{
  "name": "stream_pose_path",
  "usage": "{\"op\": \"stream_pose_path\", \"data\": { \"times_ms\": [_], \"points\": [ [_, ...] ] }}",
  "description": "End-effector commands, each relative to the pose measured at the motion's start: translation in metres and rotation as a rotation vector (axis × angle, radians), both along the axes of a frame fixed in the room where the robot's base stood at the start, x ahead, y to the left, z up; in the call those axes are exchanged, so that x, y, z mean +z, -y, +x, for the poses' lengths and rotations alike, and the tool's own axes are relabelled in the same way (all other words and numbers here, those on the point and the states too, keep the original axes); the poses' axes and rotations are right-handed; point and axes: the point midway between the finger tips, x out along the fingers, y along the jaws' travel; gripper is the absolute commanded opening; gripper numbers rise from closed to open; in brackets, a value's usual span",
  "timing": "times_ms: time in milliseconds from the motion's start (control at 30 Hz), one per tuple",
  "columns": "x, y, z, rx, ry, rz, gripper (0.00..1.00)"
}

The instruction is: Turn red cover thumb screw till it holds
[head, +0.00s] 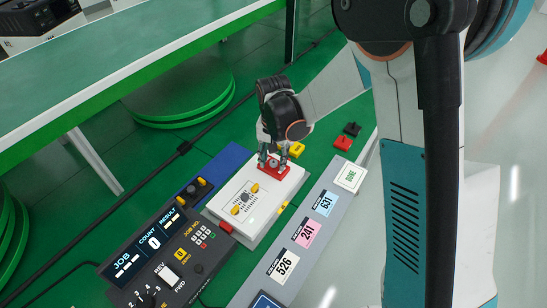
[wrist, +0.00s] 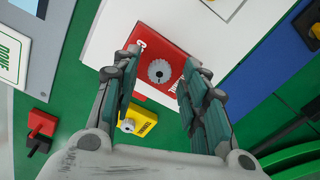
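The red cover (head: 273,166) lies at the upper right end of a white unit (head: 222,207). In the wrist view the red cover (wrist: 165,42) carries a round grey knurled thumb screw (wrist: 158,71) on its face. My gripper (head: 273,155) is above the red cover in the head view. In the wrist view my gripper (wrist: 153,68) has its fingers apart, one on each side of the thumb screw, with visible gaps between fingers and screw. The fingertips overlap the red cover in this view; I cannot tell whether they touch it.
A yellow cover (wrist: 134,124) with its own screw lies on the green surface beside the unit. A loose red piece (head: 342,143) and a black piece (head: 352,129) lie to the right. A control panel (head: 155,262) with displays stands at lower left, and a grey label strip (head: 265,265) runs alongside.

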Motion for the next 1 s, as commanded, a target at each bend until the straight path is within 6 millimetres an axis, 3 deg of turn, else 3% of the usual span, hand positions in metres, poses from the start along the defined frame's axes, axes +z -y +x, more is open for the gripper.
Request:
{"op": "stream_pose_path", "data": {
  "times_ms": [233,367,800,1000],
  "points": [
    [0.001,0.000,0.000,0.000,0.000,0.000,0.41],
    [0.011,0.000,0.000,0.000,0.000,0.000,0.41],
    [0.094,0.000,-0.001,0.000,0.000,0.000,0.41],
    [0.115,0.000,0.000,0.000,0.000,0.000,0.41]
  ]
}}
